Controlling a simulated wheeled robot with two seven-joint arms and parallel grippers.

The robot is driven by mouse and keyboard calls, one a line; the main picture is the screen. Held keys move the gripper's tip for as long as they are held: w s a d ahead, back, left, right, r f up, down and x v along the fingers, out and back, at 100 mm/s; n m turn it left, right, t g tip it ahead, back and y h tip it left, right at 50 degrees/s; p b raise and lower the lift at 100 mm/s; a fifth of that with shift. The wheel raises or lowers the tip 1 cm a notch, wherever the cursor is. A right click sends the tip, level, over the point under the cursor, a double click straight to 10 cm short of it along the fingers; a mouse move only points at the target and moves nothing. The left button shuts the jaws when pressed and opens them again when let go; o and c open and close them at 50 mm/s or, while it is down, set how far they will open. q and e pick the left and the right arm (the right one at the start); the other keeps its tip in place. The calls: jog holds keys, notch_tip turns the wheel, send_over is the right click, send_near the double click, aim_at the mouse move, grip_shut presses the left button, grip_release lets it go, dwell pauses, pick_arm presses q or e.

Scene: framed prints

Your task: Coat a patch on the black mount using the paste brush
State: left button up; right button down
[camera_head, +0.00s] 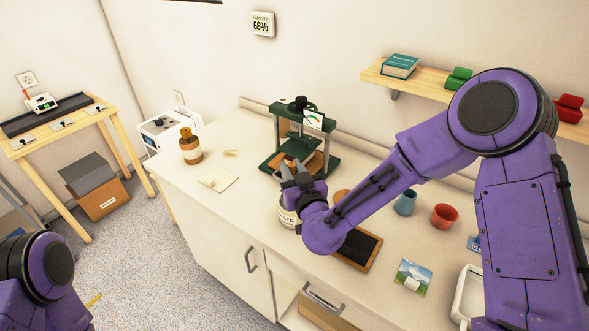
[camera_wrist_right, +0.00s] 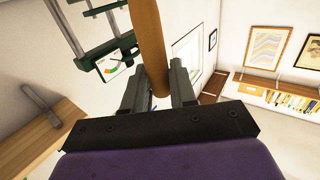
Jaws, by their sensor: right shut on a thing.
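My right gripper (camera_head: 296,176) is over the worktop, near the middle of the head view. In the right wrist view, it (camera_wrist_right: 157,88) is shut on the paste brush, whose round wooden handle (camera_wrist_right: 149,40) stands between the fingers. The bristles cannot be made out. A pale jar with a printed label (camera_head: 288,215) stands just below the right gripper, partly hidden by my wrist. The black mount (camera_head: 358,247), dark with a wooden border, lies flat on the worktop to the right of the jar, partly covered by my right arm. My left gripper is out of view.
A green press with a gauge (camera_head: 313,121) stands close behind the right gripper. A blue cup (camera_head: 405,202), red cup (camera_head: 445,216) and landscape print (camera_head: 412,275) are at right. The front left worktop is clear.

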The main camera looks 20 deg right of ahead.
jog(key=shift+w+d+f, duration=0.1)
jog(key=shift+s, duration=0.25)
jog(key=shift+w+f+b, duration=0.15)
jog(key=shift+f+b, duration=0.1)
jog(key=shift+b, duration=0.05)
jog(key=shift+f, duration=0.25)
dwell(1.0)
jog(key=shift+r, duration=0.1)
notch_tip(320, 180, up, 7)
jog(key=p, duration=0.5)
dwell(0.6)
